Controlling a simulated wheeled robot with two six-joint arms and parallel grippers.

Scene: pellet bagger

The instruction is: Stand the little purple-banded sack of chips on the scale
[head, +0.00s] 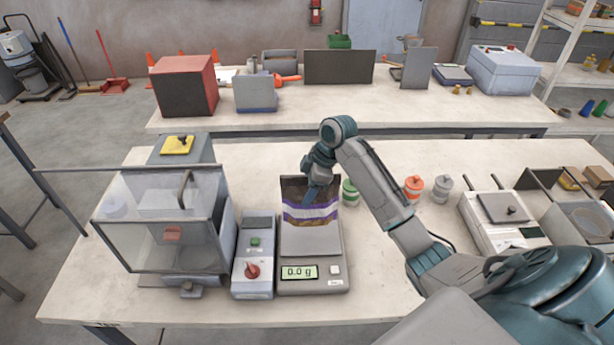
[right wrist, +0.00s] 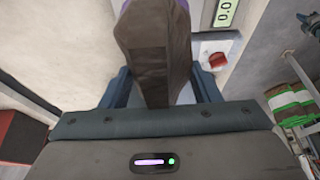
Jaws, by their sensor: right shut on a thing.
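The purple-banded sack (head: 310,211), brown with a white and purple band, hangs upright, tilted a little, over the back part of the scale (head: 312,243). The scale's display reads 0.0 g, and I cannot see a gap or contact under the sack. My right gripper (head: 314,190) comes from above and is shut on the top of the sack. In the right wrist view the sack (right wrist: 160,60) sits between the two fingers (right wrist: 163,90), with the scale's display at the top right.
Left of the scale stand a control box with a red knob (head: 253,271) and a clear-walled machine (head: 165,235). A green-banded jar (head: 350,192) is just right of the sack. Orange (head: 413,188) and grey jars stand further right. The table front right of the scale is clear.

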